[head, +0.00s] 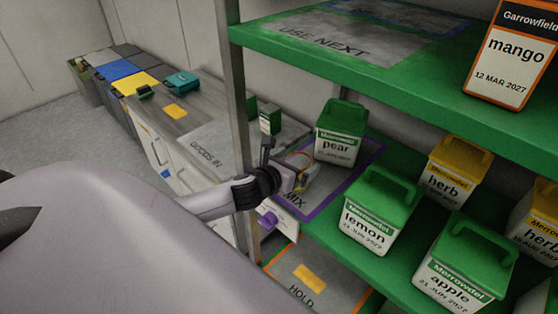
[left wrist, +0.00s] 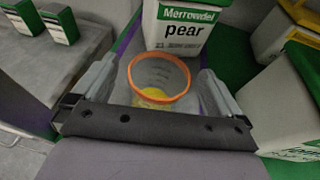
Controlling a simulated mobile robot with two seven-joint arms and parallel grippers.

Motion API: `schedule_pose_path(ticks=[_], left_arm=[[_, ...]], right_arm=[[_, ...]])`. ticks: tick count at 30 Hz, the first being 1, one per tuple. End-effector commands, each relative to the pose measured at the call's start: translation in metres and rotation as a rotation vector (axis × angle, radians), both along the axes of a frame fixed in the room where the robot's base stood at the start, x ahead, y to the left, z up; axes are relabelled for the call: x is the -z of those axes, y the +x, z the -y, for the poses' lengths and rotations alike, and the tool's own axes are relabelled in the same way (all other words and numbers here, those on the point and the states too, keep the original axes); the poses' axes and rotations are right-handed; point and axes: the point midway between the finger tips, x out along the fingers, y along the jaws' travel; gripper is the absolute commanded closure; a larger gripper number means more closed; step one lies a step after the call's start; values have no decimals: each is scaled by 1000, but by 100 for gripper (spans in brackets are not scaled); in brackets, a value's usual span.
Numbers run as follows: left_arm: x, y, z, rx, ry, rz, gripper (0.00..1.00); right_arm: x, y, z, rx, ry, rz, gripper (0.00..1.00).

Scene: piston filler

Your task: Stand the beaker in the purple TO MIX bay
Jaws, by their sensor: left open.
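The clear beaker (left wrist: 158,78) has an orange rim and something yellow at its bottom. It looks upright in the left wrist view, with its base hidden. My left gripper (head: 300,172) is open, with one finger on each side of the beaker; it also shows in the left wrist view (left wrist: 158,92). The purple-outlined TO MIX bay (head: 328,191) is a grey patch on the green middle shelf; part of its label is hidden. The gripper and beaker are over this bay. Whether the beaker's base rests on it cannot be told. My right gripper is not in view.
A green-lidded pear tub (head: 337,145) stands just behind the beaker. A lemon tub (head: 368,228), an apple tub (head: 448,285) and a yellow-lidded herb tub (head: 446,185) stand to the right. A shelf post (head: 238,110) rises at left. The upper shelf (head: 400,90) overhangs.

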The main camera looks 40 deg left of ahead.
Motion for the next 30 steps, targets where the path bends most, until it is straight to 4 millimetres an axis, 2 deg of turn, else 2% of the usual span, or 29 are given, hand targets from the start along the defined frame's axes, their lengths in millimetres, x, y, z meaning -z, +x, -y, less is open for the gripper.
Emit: schedule_pose_path(ticks=[3,12,21,23,26,30], left_arm=[[-6,-21,1,3,1,-2,0],[-18,-63,4,0,0,-2,0],[-22,-81,6,-7,-27,-4,0],[-16,-85,9,-22,-90,-14,0],[2,-95,20,-79,-303,-50,0],[38,-119,43,-230,-760,-121,0]], right_arm=[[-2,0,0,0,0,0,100],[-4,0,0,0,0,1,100],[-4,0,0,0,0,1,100],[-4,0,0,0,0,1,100],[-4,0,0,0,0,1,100],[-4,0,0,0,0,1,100]])
